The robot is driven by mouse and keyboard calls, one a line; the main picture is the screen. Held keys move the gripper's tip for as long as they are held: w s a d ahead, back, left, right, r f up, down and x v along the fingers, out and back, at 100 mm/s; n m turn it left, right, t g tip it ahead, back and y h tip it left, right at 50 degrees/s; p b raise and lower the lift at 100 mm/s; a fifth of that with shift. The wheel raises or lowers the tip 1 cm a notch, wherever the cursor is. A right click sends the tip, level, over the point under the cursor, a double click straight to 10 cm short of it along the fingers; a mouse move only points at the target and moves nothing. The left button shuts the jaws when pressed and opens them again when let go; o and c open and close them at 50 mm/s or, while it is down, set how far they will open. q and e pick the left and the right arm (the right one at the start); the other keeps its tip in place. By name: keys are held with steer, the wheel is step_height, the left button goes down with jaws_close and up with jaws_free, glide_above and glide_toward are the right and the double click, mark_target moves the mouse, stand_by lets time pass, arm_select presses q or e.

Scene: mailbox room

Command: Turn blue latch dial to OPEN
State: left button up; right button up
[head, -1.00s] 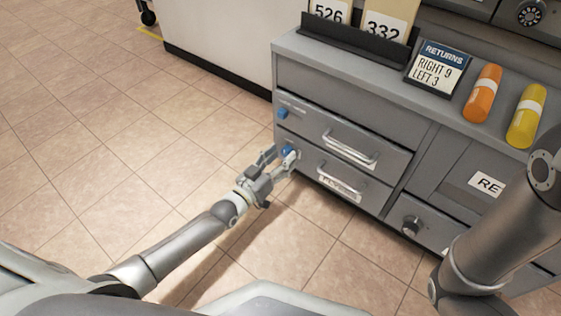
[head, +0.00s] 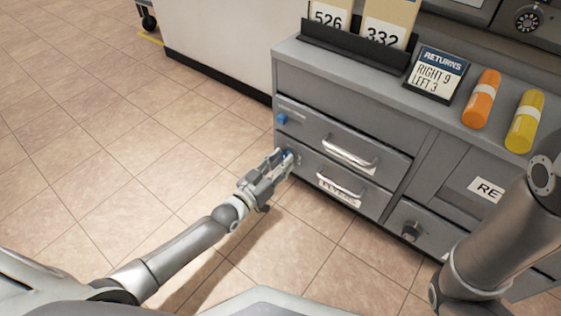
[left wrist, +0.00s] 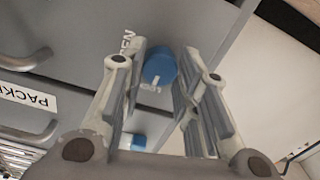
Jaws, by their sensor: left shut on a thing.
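The blue latch dial (left wrist: 160,66) sits on the front of the grey cabinet, at the left end of the lower drawer row. It has a small white mark, and partly hidden white lettering stands beside it. My left gripper (head: 283,158) is at the dial, with one finger on each side, and is shut on it. In the head view the fingers mostly hide the dial (head: 286,154). Another blue knob (head: 282,119) is on the drawer above; a blue part also shows lower in the left wrist view (left wrist: 137,143). My right gripper is out of view.
The grey cabinet (head: 345,90) has drawers with metal handles (head: 350,152). On top are number cards, a RETURNS sign (head: 436,75), an orange cylinder (head: 481,98) and a yellow cylinder (head: 524,121). A dark knob (head: 408,232) is lower right. The tiled floor at left is clear.

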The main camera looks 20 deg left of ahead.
arm_select(q)
steer(key=m+p, duration=0.6)
steer(key=m, duration=1.1)
steer(key=shift+p, duration=0.4)
steer(key=shift+m, duration=0.4)
steer(key=o, duration=1)
